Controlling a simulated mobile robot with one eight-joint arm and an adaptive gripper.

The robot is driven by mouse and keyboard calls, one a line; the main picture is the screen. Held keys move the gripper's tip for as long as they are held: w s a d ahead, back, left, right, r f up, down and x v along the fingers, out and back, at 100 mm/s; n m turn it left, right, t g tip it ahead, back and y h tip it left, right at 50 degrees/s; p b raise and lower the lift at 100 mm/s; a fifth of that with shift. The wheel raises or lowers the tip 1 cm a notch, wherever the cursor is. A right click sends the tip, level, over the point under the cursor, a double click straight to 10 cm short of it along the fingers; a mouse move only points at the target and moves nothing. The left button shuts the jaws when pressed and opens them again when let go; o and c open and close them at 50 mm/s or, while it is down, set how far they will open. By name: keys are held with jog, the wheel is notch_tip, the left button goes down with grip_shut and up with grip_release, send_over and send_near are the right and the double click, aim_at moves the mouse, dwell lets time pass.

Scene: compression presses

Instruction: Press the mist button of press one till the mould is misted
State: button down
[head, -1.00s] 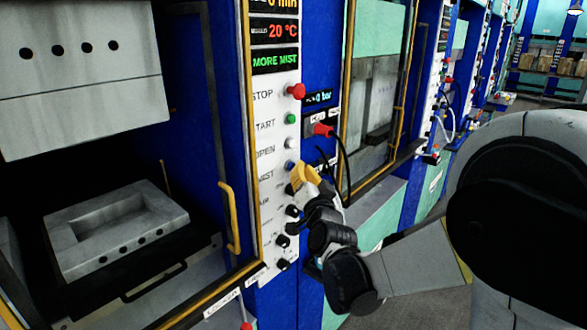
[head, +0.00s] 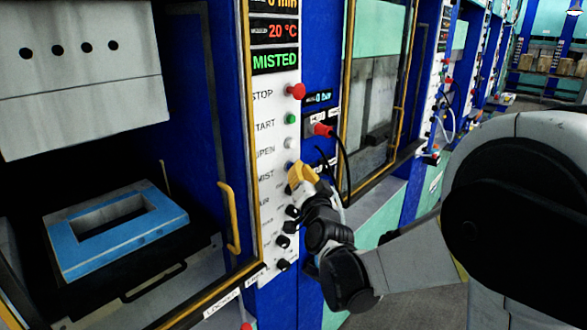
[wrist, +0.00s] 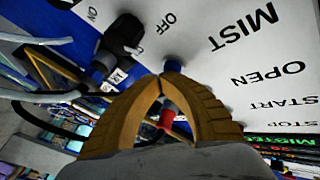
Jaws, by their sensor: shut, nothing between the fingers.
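The control panel (head: 276,150) of the press stands in the middle of the head view. Its display (head: 275,60) reads MISTED in green. The lower mould (head: 115,228) in the open press on the left has a blue top surface. My gripper (head: 298,168) is shut and empty, with its yellow fingertips at the MIST row of the panel. In the wrist view the closed fingertips (wrist: 162,78) meet the blue mist button (wrist: 172,66), which is mostly hidden behind them. I cannot tell how far the button is pushed in.
A red STOP button (head: 296,91), a green START button (head: 291,118) and a white OPEN button (head: 290,143) sit above. Black knobs (head: 283,242) sit below.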

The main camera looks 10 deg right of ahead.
jog(key=shift+s+d, duration=0.55)
jog(key=shift+s, duration=0.15)
jog(key=shift+s, duration=0.1)
jog(key=s+d, duration=0.1)
jog(key=s, duration=0.1)
jog(key=s+d, duration=0.2)
dwell(0.3)
dwell(0.4)
jog(key=s+f+n+g+b, duration=0.2)
jog(key=s+f+g, duration=0.2)
jog(key=s, duration=0.5)
jog(key=s+a+f+n+g+b, duration=0.1)
jog(key=s+f+n+g+b, duration=0.1)
jog(key=s+f, duration=0.7)
jog(key=s+a+f+n+g+b, duration=0.1)
jog(key=s+f+n+g+b, duration=0.2)
jog(key=s+f+g, duration=0.3)
jog(key=s, duration=0.4)
jog(key=shift+s+f+n, duration=0.15)
jog(key=shift+s+n, duration=0.15)
jog(key=shift+s, duration=0.05)
jog(key=shift+a, duration=0.1)
